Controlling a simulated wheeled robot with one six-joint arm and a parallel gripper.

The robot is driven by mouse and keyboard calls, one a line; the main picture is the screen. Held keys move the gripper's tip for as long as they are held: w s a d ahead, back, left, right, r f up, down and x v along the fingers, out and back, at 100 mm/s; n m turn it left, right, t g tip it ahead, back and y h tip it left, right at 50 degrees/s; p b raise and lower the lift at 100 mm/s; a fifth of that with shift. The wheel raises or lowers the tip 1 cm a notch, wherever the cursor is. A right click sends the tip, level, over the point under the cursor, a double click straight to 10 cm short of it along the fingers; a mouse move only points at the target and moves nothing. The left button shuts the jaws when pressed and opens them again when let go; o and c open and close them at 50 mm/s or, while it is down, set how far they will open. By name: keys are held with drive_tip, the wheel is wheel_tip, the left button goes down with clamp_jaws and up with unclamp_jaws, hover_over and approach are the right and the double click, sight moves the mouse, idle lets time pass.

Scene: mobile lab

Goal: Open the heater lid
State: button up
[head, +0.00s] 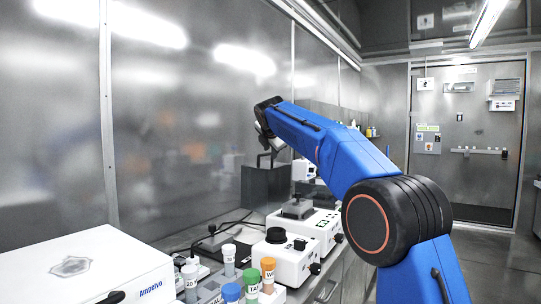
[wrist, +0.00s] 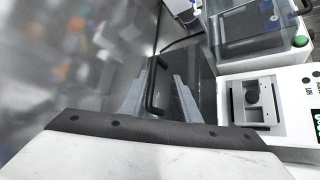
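A dark box-shaped unit (head: 266,187), which looks like the heater, stands against the metal wall in the head view, with a thin black handle (head: 267,158) on its top. In the wrist view its dark lid (wrist: 198,72) appears closed, and the black bar handle (wrist: 152,88) runs between my fingers. My gripper (wrist: 161,76) is open, with one grey finger on each side of the handle. I cannot tell whether either finger touches it. In the head view my gripper (head: 263,140) is small and partly hidden behind my blue arm, just above the box.
A white instrument with a square plate (head: 298,209) stands right of the box, also in the wrist view (wrist: 225,92). A clear-covered device (wrist: 255,30) lies beyond. Nearer are a white knobbed unit (head: 291,262), colour-capped tubes (head: 252,277) and a large white box (head: 95,262). The wall is close on the left.

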drive_tip(key=v, duration=1.4)
drive_tip(key=shift+c, duration=0.6)
